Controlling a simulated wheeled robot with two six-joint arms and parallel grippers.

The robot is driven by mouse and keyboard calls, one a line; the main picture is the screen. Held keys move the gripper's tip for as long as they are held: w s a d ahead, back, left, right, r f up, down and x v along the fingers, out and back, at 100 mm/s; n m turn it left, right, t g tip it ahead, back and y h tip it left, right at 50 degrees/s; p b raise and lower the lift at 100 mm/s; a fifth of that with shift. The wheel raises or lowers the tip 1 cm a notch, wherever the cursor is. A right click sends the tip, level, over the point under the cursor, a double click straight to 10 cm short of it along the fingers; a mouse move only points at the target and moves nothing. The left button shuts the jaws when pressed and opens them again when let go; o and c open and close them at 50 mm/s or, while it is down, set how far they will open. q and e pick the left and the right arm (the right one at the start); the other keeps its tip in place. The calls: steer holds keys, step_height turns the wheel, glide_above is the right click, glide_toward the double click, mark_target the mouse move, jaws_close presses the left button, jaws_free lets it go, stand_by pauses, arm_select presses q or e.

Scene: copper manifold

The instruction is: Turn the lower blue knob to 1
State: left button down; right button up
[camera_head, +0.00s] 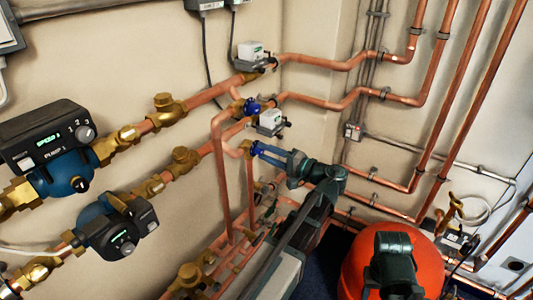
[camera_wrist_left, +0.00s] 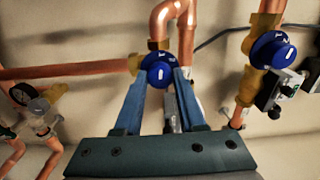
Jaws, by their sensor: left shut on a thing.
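The lower blue knob (camera_head: 257,148) sits on a brass valve at the copper pipe, left of centre on the wall. My left gripper (camera_head: 264,152) reaches it from the lower right, with its blue fingers closed on it. In the left wrist view the knob (camera_wrist_left: 159,70) lies between the two fingertips (camera_wrist_left: 159,76), one on each side. Its face carries a small white mark, too small to read. The upper blue knob (camera_head: 251,106) is on another valve above; it also shows at the right of the left wrist view (camera_wrist_left: 272,50). My right gripper's fingers are not seen.
White-and-grey actuator boxes (camera_head: 271,122) stand close by the knobs. Two pumps (camera_head: 58,150) are at the left. Copper pipes (camera_head: 220,185) run closely below the valve. A red vessel (camera_head: 365,265) stands at the lower right.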

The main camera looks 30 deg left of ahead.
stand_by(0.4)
arm_select(q)
steer(key=c, duration=0.5)
jaws_free()
steer(key=shift+d, duration=0.15)
steer(key=s+d, duration=0.1)
steer(key=d, duration=1.2)
steer(key=shift+d, duration=0.3)
